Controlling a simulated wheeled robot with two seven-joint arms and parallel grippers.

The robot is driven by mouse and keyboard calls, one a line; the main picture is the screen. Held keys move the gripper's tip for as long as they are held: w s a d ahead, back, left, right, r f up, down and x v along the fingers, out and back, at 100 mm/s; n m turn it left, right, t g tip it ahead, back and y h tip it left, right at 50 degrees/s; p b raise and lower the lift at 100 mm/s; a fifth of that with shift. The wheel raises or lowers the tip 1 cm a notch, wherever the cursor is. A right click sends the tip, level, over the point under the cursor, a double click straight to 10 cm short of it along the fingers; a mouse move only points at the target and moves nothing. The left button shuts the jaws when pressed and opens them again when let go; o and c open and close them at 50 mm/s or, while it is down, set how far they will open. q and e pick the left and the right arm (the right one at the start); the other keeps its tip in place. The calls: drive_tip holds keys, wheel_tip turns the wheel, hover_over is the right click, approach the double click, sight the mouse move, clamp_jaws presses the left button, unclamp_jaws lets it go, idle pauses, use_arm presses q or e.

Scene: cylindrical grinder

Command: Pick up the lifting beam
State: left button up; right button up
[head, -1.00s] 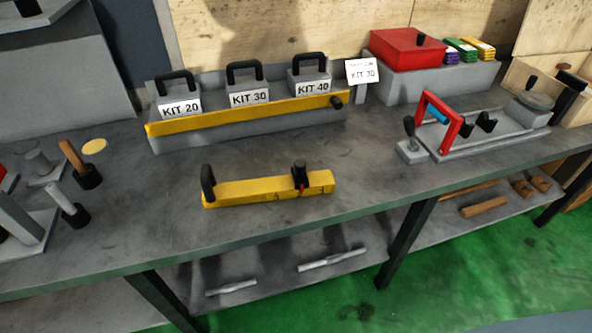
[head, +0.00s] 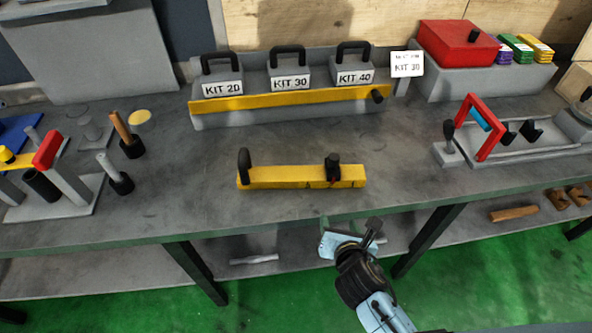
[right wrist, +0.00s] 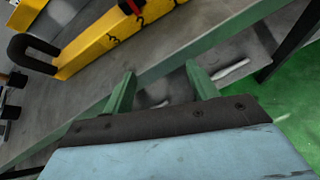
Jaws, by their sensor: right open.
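The lifting beam (head: 300,177) is a yellow bar lying flat on the grey bench. It has a black loop handle at its left end and a black slider with a red mark right of its middle. My right gripper (head: 351,238) is in front of the bench's front edge, short of the beam and apart from it. In the right wrist view the two green fingers of my right gripper (right wrist: 160,88) are spread with nothing between them. The yellow beam (right wrist: 105,38) shows beyond them at the upper left, with numbers on its side. My left gripper is not in view.
Behind the beam stands a grey rack (head: 290,110) with KIT 20, KIT 30 and KIT 40 blocks. A red-framed fixture (head: 520,150) stands right, and handled tools with a stand (head: 60,195) stand left. The bench around the beam is clear. A lower shelf (head: 225,275) runs underneath.

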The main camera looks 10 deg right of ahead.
wheel_tip(320, 180, up, 7)
drive_tip(key=w+n+t, duration=0.1)
drive_tip(key=w+n, duration=0.1)
drive_tip(key=n, duration=0.1)
drive_tip(key=b, duration=0.1)
approach(333, 170)
drive_tip(key=shift+t+h, duration=0.3)
drive_tip(key=w+f, duration=0.3)
drive_tip(key=shift+d, duration=0.15)
drive_tip(key=shift+r+b+x, duration=0.15)
drive_tip(key=shift+b+x, duration=0.2)
drive_tip(key=shift+x, duration=1.25)
drive_tip(key=shift+r+b+x, duration=0.1)
drive_tip(key=shift+b+x, duration=0.2)
drive_tip(key=shift+x, duration=1.25)
drive_tip(key=shift+w, duration=0.1)
clamp_jaws()
drive_tip(key=shift+r, duration=0.2)
